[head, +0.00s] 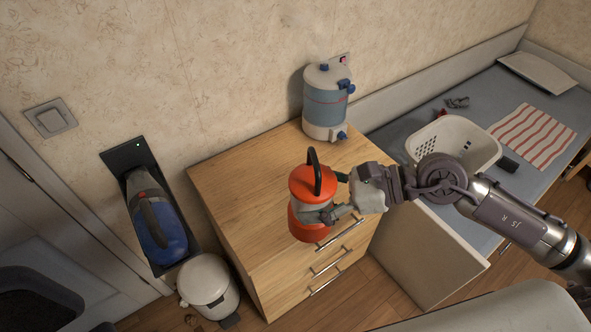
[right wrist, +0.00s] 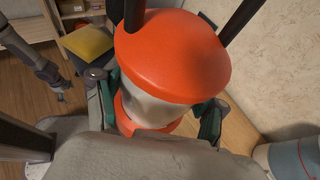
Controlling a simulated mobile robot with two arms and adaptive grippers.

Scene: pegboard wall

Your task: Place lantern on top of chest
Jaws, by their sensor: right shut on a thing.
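The lantern (head: 308,184) has an orange top and base, a pale middle and a black handle. My right gripper (head: 335,200) is shut around its middle and holds it upright. In the head view it overlaps the front part of the chest top; I cannot tell how high it is above it. In the right wrist view the lantern (right wrist: 172,58) fills the centre, with green-padded fingers (right wrist: 158,112) on both sides of its pale body. The chest (head: 237,190) is light wood with several drawers with metal handles. My left gripper is not clearly in the head view.
A blue and white drink dispenser (head: 327,100) stands at the back right of the chest top. The left and middle of the top are clear. A handheld vacuum (head: 155,220) hangs on the wall and a white bin (head: 208,285) stands left of the chest. A white basket (head: 455,143) is on the bed.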

